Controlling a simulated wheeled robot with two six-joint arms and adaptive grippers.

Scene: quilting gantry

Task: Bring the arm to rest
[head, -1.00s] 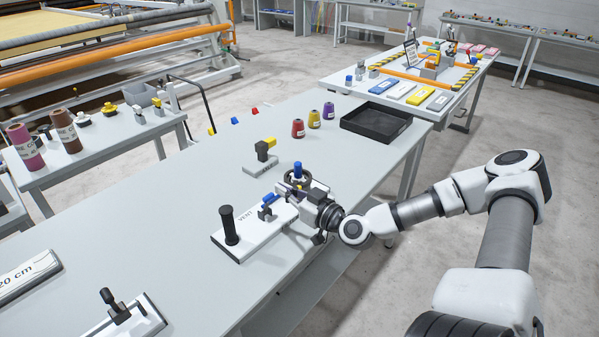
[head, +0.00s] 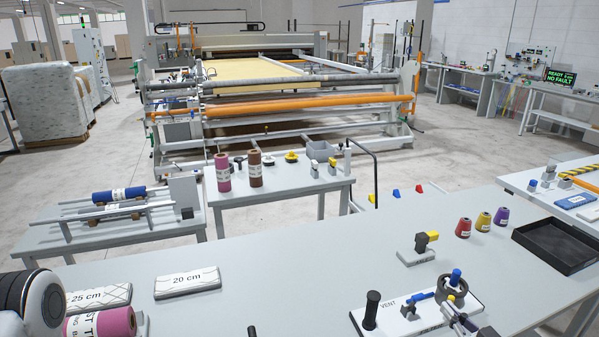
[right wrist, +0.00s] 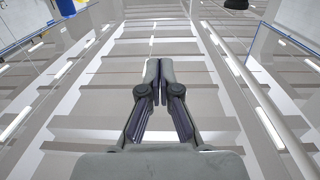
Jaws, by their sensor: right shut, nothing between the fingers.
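My right gripper (head: 459,318) shows only in part at the bottom edge of the head view, beside the handwheel (head: 453,291) with a blue knob on the white VENT plate (head: 398,311). I cannot tell whether it touches the plate. In the right wrist view the two fingers (right wrist: 152,76) are shut together, with nothing between them. Most of my right arm is outside the head view. A white link of my left arm shows at the lower left, but the left gripper is out of view.
The VENT plate has a black upright handle (head: 371,309). A black and yellow block (head: 421,246), several coloured cones (head: 483,222) and a black tray (head: 556,245) stand behind and right. The table's middle is clear.

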